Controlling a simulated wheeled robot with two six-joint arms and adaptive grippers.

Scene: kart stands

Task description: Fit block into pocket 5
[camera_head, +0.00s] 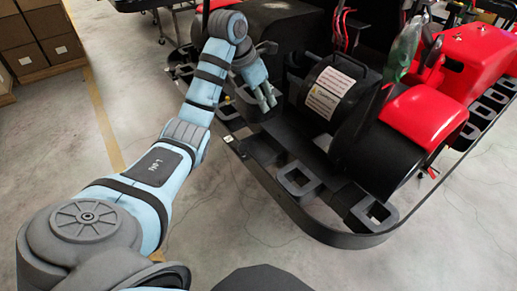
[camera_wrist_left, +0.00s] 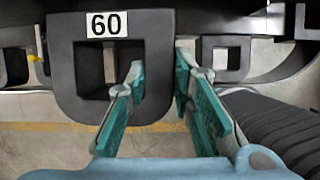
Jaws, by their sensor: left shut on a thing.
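A black block (camera_wrist_left: 70,62) with a square opening and a white label reading 60 fills the left middle of the left wrist view. My left gripper (camera_wrist_left: 160,66) is shut on the block's right wall, one finger inside the opening and the other along the outer side. In the head view my left gripper (camera_head: 264,98) is beside the near kart's black side, fingers pointing down. The block is hard to tell from the dark parts there. I cannot tell which place is pocket 5, nor whether the block touches the frame. My right gripper is not in view.
A black bumper frame (camera_head: 330,237) curves around the red and black kart (camera_head: 425,115). Black square holders with openings (camera_head: 299,182) sit along it. A green bottle (camera_head: 403,48) stands on the kart. Cardboard boxes (camera_head: 38,40) are at the far left. The grey floor is open.

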